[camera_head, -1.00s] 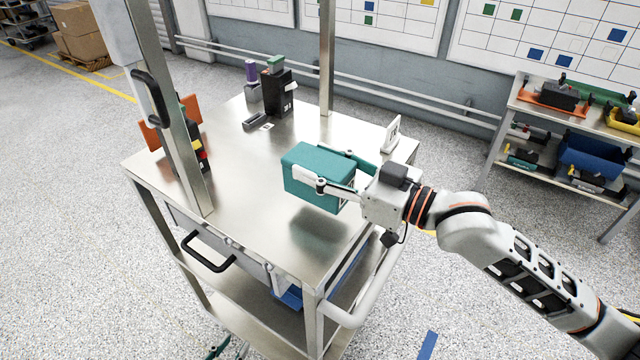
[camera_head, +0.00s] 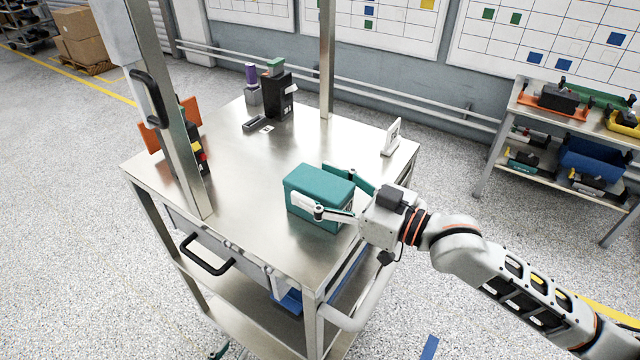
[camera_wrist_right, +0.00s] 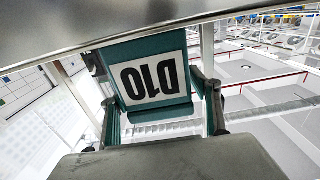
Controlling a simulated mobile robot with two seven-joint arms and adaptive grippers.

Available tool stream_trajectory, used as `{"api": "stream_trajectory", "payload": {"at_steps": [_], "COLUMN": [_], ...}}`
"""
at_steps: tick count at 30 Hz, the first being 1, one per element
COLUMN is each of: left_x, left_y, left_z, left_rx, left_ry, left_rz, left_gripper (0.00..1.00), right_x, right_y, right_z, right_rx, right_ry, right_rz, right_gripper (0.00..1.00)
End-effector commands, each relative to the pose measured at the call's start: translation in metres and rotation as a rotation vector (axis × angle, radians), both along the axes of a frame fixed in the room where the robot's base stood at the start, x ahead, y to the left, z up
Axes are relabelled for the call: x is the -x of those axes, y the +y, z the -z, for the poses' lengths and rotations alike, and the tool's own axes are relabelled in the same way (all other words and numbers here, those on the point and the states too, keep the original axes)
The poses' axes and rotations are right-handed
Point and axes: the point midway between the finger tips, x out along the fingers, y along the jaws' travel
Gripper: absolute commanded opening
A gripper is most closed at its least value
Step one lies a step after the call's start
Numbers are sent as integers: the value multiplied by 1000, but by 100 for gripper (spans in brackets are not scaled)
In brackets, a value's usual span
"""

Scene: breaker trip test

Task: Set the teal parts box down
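The teal parts box (camera_head: 318,187) is upright on the near right part of the steel cart top (camera_head: 240,185), with no gap visible beneath it. My right gripper (camera_head: 333,191) is shut on it, one finger along its near side and the other along its far side. In the right wrist view the box (camera_wrist_right: 150,45) shows a white label reading D10, upside down, between the two fingers (camera_wrist_right: 160,100). The cart surface fills the top of that view. A small teal and black tip of my left gripper (camera_head: 218,353) shows at the bottom edge; its fingers are mostly hidden.
A white sign (camera_head: 391,137) stands at the cart's right edge. A black device (camera_head: 278,95) and a purple-topped item (camera_head: 252,88) stand at the back. Orange parts (camera_head: 190,112) are behind the left post (camera_head: 172,120). The cart top's middle is clear.

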Motion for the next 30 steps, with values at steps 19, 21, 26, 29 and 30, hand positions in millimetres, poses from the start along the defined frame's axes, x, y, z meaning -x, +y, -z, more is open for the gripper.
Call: {"api": "stream_trajectory", "payload": {"at_steps": [19,21,26,29,30], "left_x": [-1,0,0,1,1], "left_y": [0,0,0,0,0], "left_z": [4,6,11,13,14], "left_rx": [1,1,1,0,0], "left_ry": [-4,-3,0,2,3], "left_rz": [0,0,1,1,0], "left_gripper": [26,26,26,26,26], "right_x": [33,39,53,59,61], "right_y": [-49,-60,-80,-89,-92], "right_z": [0,1,0,0,0], "right_rx": [4,5,4,3,3], "right_ry": [1,1,1,1,1], "right_rz": [1,1,1,1,1], "right_gripper": [62,62,62,62,62]}}
